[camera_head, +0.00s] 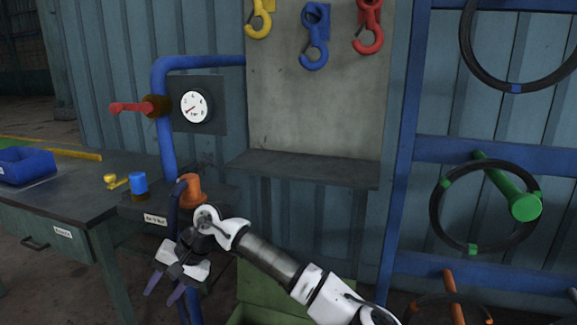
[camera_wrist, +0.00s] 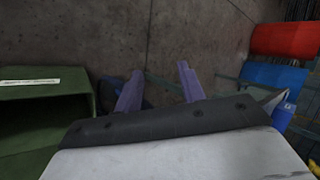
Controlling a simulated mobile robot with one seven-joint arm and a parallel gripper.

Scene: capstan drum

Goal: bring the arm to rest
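My arm reaches from the lower right of the head view to my gripper (camera_head: 162,296), low in front of the gap beside the work table. Its two purple fingers point down and stand apart. In the wrist view the fingers of my gripper (camera_wrist: 159,74) also stand apart, with only floor and dark shapes beyond them. I see nothing held. An orange drum-like piece (camera_head: 190,190) stands just above and behind my wrist; its lower part is partly hidden.
The dark work table (camera_head: 75,195) carries a blue bin (camera_head: 25,165) and a blue cylinder (camera_head: 138,184). A blue pipe (camera_head: 167,130) rises beside a gauge (camera_head: 194,106). A green box (camera_wrist: 45,110) is left in the wrist view. Handwheels (camera_head: 437,205) hang at right.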

